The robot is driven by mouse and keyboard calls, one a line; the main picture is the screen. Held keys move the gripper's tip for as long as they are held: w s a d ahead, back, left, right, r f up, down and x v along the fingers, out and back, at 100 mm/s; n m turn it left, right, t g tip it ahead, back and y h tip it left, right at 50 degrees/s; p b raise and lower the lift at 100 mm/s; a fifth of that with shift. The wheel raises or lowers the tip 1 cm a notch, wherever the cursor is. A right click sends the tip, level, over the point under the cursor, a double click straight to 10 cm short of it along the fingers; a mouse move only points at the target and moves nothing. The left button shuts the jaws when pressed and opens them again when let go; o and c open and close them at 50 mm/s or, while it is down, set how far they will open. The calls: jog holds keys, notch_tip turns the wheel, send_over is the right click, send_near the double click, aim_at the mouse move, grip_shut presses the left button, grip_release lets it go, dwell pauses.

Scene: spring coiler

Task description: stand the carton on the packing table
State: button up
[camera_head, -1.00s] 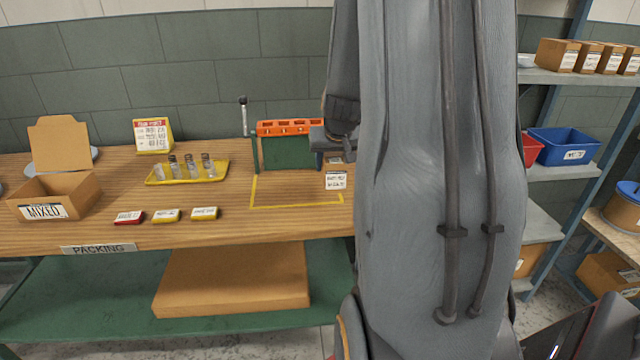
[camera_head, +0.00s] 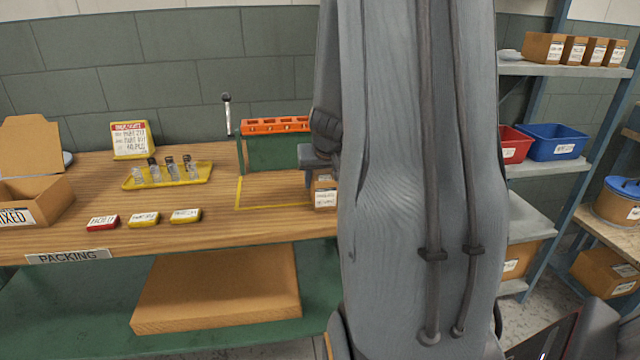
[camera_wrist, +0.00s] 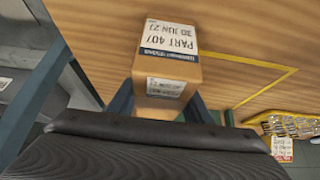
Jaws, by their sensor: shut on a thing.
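The carton is a small brown box with a white and blue label reading PART 407. In the head view the carton (camera_head: 325,205) is at the right end of the yellow outline on the packing table (camera_head: 270,226), partly hidden by my arm. In the wrist view the carton (camera_wrist: 143,75) is between the two fingers of my gripper (camera_wrist: 160,106), with the wooden tabletop behind it. My gripper is shut on it. The head view shows only a grey part of the gripper (camera_head: 314,158) above the carton. I cannot tell whether the carton's base touches the table.
A green and orange rack (camera_head: 272,148) with a lever stands behind the outline. An open MIXED box (camera_head: 55,197) is at far left. Shelves with bins (camera_head: 556,143) stand right.

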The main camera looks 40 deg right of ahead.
aim_at(323, 180)
jog(key=shift+f, duration=0.1)
jog(key=o, duration=1.5)
jog(key=shift+s+r, duration=0.1)
jog(key=shift+r, duration=0.2)
jog(key=p+v, duration=0.6)
jog(key=v, duration=0.5)
jog(key=shift+a+r, duration=0.1)
jog(key=shift+s+a+p, duration=0.1)
jog(key=shift+a+p, duration=0.2)
jog(key=s+a+f+n+g+y, duration=0.1)
jog(key=s+a+f+n, duration=0.1)
jog(key=a, duration=0.7)
jog(key=s+a+f+n+g+y, duration=0.1)
jog(key=s+a+f+n+g, duration=0.1)
jog(key=s+a, duration=0.3)
jog(key=s+a+f+n+g+y, duration=0.1)
jog(key=s+a, duration=0.3)
jog(key=a, duration=1)
jog(key=shift+f+n+g, duration=0.4)
jog(key=shift+f+n, duration=0.3)
jog(key=shift+f, duration=0.1)
